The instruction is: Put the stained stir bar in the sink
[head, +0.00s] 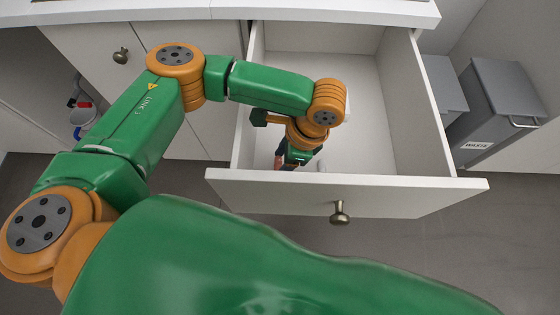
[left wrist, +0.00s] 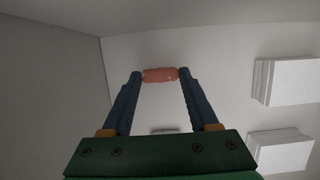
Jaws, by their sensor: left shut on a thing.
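My left gripper (head: 288,163) reaches down into the open drawer, behind its front panel. In the left wrist view the two dark blue fingers (left wrist: 160,75) are shut on a small rounded bar, pinkish orange with paler spots, which looks like the stained stir bar (left wrist: 160,74). It lies crosswise between the fingertips. In the head view I cannot make the bar out. The sink is not in view. My right gripper is not in view.
The white drawer (head: 420,187) is pulled out, with walls around my gripper. Inside are white stacked blocks (left wrist: 288,80) and (left wrist: 280,150). A counter edge (head: 200,11) runs above. Grey bins (head: 500,95) stand at right; the cabinet at left holds a bucket (head: 82,118).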

